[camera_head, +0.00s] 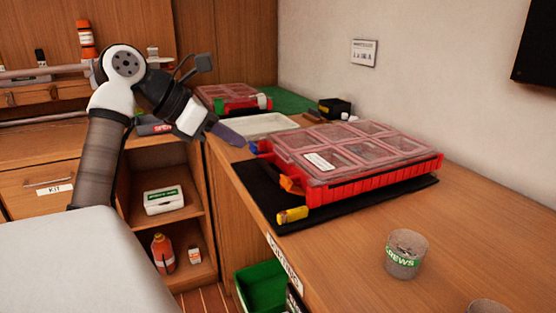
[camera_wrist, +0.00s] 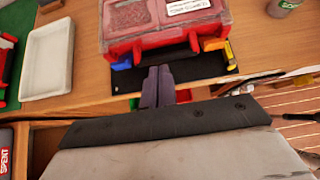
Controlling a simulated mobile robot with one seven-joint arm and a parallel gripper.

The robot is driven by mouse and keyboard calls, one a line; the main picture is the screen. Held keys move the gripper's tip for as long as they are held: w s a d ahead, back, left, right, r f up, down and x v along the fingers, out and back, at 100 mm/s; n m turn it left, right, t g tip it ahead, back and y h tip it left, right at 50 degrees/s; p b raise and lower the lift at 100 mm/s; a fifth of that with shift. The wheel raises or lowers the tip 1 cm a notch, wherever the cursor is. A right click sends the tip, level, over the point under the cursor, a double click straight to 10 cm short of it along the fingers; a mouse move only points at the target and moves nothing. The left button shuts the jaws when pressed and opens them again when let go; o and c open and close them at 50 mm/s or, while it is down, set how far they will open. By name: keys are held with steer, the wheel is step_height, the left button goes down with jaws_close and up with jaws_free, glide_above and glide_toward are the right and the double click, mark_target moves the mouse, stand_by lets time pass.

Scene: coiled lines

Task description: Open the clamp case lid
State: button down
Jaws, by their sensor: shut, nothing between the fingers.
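The clamp case (camera_head: 350,165) is a red organiser with a clear, compartmented lid (camera_head: 345,143), lying on a black mat (camera_head: 262,200) on the wooden counter. The lid looks shut. A blue latch (camera_head: 254,148) and an orange latch (camera_head: 291,186) sit on its near left side. The case also shows in the wrist view (camera_wrist: 150,42), with the blue latch at left and the orange latch (camera_wrist: 212,45) at right. My gripper (camera_head: 246,143) is shut and empty, just left of the case near the blue latch. In the wrist view its fingertips (camera_wrist: 157,70) point at the front between the latches.
A yellow cylinder (camera_head: 292,215) lies at the mat's near corner. A screws tin (camera_head: 405,254) stands at the front right. A white tray (camera_head: 262,125) and another red case (camera_head: 232,98) lie behind my gripper. A green bin (camera_head: 262,288) is below the counter edge.

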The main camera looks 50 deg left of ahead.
steer(key=x, duration=0.9)
steer(key=shift+w+d+f+b, duration=0.1)
steer(key=shift+w+f+b, duration=0.1)
steer(key=shift+w+b, duration=0.15)
